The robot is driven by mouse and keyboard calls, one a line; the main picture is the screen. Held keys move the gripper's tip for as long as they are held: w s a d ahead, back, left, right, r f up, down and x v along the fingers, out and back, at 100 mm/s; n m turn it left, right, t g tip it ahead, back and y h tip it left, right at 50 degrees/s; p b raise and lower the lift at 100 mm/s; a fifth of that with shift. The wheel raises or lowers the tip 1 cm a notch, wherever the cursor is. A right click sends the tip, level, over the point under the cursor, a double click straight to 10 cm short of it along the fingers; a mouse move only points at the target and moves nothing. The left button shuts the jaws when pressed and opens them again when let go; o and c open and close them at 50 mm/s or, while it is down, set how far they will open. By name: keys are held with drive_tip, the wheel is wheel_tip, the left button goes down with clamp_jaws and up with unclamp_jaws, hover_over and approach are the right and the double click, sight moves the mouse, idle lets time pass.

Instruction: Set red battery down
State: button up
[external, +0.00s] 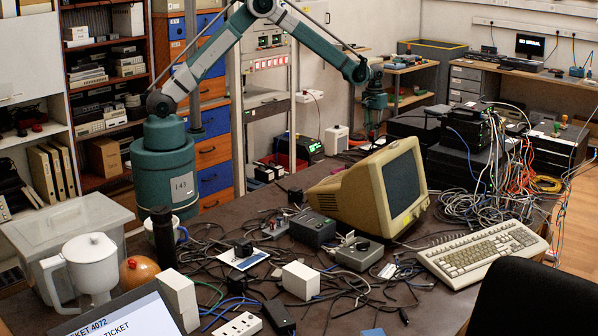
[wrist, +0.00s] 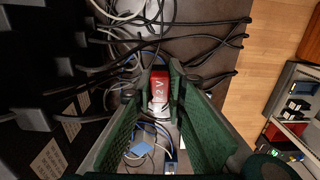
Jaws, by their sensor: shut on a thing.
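The red battery (wrist: 159,86), with white "V" lettering on its face, sits between the two dark green fingers of my gripper (wrist: 160,78) in the wrist view. The fingers press on its left and right sides. In the external view my gripper (external: 373,122) points down at the far side of the table, behind the beige monitor. The battery is not clear there, and its lower part is hidden. Black cables and a pale surface lie under and around it in the wrist view. I cannot tell whether the battery touches what is below.
The beige monitor (external: 365,188) stands in front of my gripper. Black stacked equipment (external: 465,137) with many cables stands to the right. Loose cables clutter the table (external: 75,222).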

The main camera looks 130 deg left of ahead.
drive_tip(key=s+d+b, duration=0.2)
drive_tip(key=s+d, duration=0.1)
drive_tip(key=d, duration=1.1)
drive_tip(key=s+d+b, duration=0.1)
drive_tip(key=s+d, duration=0.2)
drive_tip(key=d, duration=1.2)
drive_tip(key=s+d+b, duration=0.2)
drive_tip(key=s+d, duration=0.2)
drive_tip(key=d, duration=1.1)
drive_tip(key=shift+r+b, duration=0.2)
drive_tip(key=shift+b, duration=0.1)
drive_tip(key=shift+f, duration=0.15)
drive_tip(key=shift+f+b, duration=0.65)
drive_tip(key=shift+f, duration=2.15)
drive_tip(key=shift+f+b, duration=0.55)
drive_tip(key=shift+f, duration=1.55)
drive_tip(key=shift+f, duration=0.15)
